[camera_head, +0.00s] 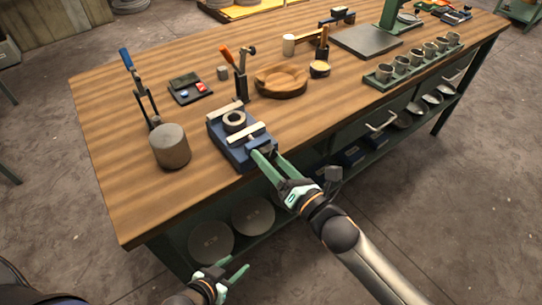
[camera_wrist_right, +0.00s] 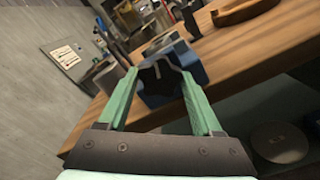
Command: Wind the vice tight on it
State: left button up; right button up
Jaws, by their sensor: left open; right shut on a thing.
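The blue vice (camera_head: 228,150) stands at the front edge of the wooden bench, with two pale jaw bars. A grey metal ring (camera_head: 234,119) sits between the bars; whether both bars touch it is too small to tell. My right gripper (camera_head: 265,154) is at the front end of the vice, shut on its dark handle (camera_wrist_right: 160,80), which shows between the green fingers in the right wrist view. The blue vice body (camera_wrist_right: 193,62) is just behind it there. My left gripper (camera_head: 232,270) is open and empty, low in front of the bench and away from the vice.
A grey cylinder (camera_head: 170,146) and a blue-handled clamp (camera_head: 140,90) stand left of the vice. An orange-handled tool (camera_head: 240,75) and a wooden bowl (camera_head: 281,80) are behind it. A rack of metal cups (camera_head: 412,62) is at the right. Round discs (camera_head: 212,242) lie on the lower shelf.

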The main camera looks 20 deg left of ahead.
jog(key=m+p, duration=0.2)
jog(key=m, duration=0.3)
jog(key=shift+m, duration=0.3)
jog(key=m+p, duration=0.1)
jog(key=m, duration=0.4)
jog(key=m+p, duration=0.2)
jog(key=m, duration=0.4)
jog(key=m+p, duration=0.1)
jog(key=m, duration=0.8)
jog(key=shift+m, duration=0.4)
jog(key=m, duration=0.4)
jog(key=shift+m, duration=0.3)
jog(key=m+b, duration=0.1)
jog(key=m, duration=0.3)
jog(key=shift+m, duration=0.3)
jog(key=shift+m+b, duration=0.85)
jog(key=shift+m, duration=1.35)
